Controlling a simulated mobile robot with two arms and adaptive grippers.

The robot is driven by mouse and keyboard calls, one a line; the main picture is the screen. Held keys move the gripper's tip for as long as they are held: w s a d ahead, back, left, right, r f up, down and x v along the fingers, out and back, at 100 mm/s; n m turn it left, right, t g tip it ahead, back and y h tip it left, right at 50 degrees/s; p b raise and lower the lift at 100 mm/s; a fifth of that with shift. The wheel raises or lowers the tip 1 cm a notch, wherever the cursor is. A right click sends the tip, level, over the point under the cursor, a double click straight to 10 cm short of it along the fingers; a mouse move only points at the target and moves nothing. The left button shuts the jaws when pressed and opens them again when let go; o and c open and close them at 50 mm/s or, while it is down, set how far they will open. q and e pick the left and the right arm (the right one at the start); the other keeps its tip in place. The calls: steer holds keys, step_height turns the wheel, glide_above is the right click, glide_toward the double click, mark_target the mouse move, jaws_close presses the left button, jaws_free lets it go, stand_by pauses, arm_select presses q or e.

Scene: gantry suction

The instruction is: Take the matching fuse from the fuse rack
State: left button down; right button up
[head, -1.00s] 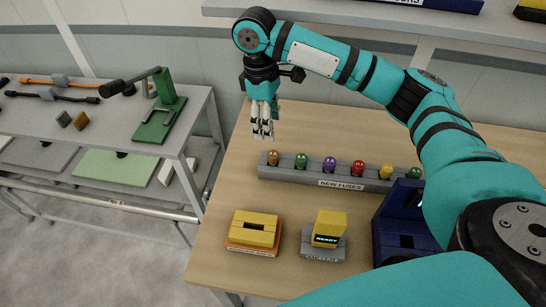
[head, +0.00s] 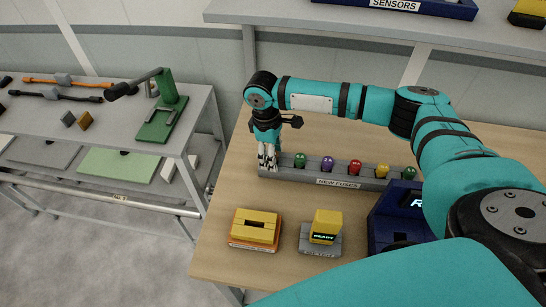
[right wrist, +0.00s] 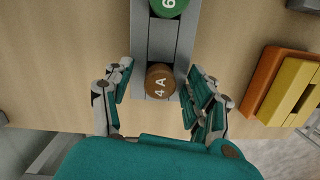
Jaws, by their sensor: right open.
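The grey fuse rack (head: 330,181), labelled NEW FUSES, stands on the wooden table with a row of colored fuses. In the right wrist view a brown fuse marked 4A (right wrist: 160,81) sits in the rack's end slot, with a green fuse (right wrist: 168,5) beyond it. My right gripper (head: 268,165) is at the rack's left end and hides the brown fuse in the head view. Its fingers (right wrist: 158,95) are open, one on each side of the brown fuse, with gaps to it. Green (head: 300,160), purple (head: 327,164), red (head: 355,167) and yellow (head: 382,170) fuses show. My left gripper is not in view.
A yellow and orange block with a slot (head: 255,229) and a grey stand with a yellow top reading READY (head: 325,229) are in front of the rack. A dark blue device (head: 393,220) stands right. A grey side bench (head: 110,120) is left; a shelf is above.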

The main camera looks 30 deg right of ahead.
steer(key=shift+c, duration=0.4)
jaws_close()
steer(key=shift+r, duration=0.1)
